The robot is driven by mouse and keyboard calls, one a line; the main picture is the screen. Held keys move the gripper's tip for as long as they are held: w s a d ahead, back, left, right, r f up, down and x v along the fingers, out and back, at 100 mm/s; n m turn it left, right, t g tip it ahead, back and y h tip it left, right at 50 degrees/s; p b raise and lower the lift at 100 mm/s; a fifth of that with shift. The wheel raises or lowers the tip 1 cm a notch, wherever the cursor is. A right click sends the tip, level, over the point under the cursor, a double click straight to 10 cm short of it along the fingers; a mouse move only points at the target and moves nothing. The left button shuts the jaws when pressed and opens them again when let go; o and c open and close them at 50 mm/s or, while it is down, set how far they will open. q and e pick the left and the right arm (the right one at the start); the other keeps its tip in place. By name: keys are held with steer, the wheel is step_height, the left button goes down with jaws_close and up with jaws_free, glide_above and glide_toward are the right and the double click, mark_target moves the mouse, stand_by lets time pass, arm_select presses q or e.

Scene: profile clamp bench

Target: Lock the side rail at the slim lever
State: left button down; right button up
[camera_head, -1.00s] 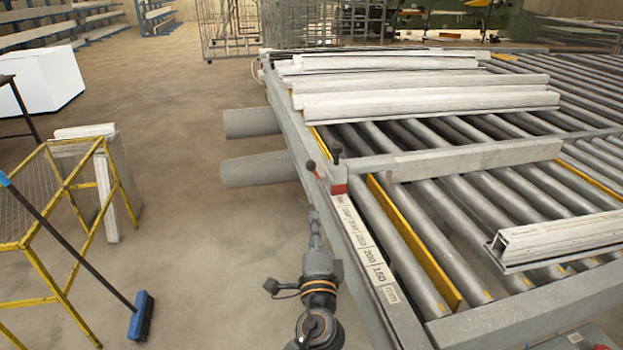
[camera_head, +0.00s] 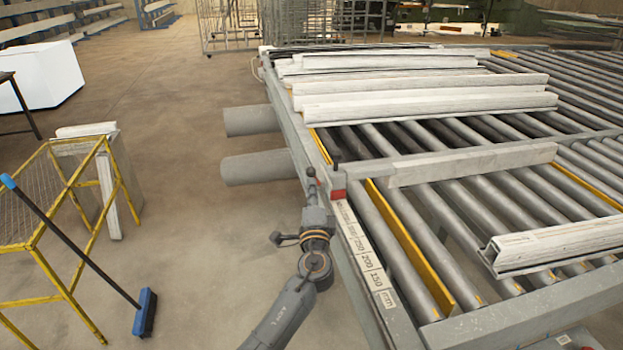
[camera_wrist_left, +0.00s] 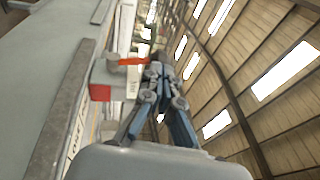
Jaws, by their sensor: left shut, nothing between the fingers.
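The clamp with a red block (camera_head: 339,194) sits on the near side rail beside the number scale (camera_head: 365,255). A lever with a black knob (camera_head: 336,159) stands upright on it. A slimmer lever with a dark reddish knob (camera_head: 311,171) is to its left, partly covered by my left gripper (camera_head: 312,187). The gripper's fingers are shut and empty, right at this lever; I cannot tell if they touch it. In the left wrist view the closed fingertips (camera_wrist_left: 157,70) are beside an orange-red part (camera_wrist_left: 131,61), above the red block (camera_wrist_left: 99,92).
A grey fence beam (camera_head: 470,164) crosses the rollers from the clamp. White profiles (camera_head: 425,105) lie behind it, another (camera_head: 555,246) at right. Two grey cylinders (camera_head: 250,166) jut out left of the bench.

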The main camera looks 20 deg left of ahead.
mark_target(309, 171)
arm_select(q)
steer(key=shift+x, duration=0.8)
steer(key=shift+w+a+r, duration=0.2)
steer(key=shift+r, duration=0.05)
steer(key=shift+w+a+r+b, duration=0.1)
steer(key=shift+w+r+b, duration=0.05)
steer(key=shift+r+b, duration=0.15)
steer(key=shift+w+a+r+p, duration=0.2)
steer(key=shift+w+r+p, duration=0.15)
steer(key=shift+r+p, duration=0.25)
steer(key=shift+w+a+r+g+p, duration=0.15)
steer(key=shift+w+g+p, duration=0.1)
steer(key=shift+g+p, duration=0.25)
steer(key=shift+w+a, duration=0.1)
steer(key=shift+w, duration=0.05)
steer(key=shift+b+x, duration=0.45)
steer(key=shift+x, duration=0.35)
steer(key=shift+w+a, duration=0.2)
steer(key=shift+a, duration=0.1)
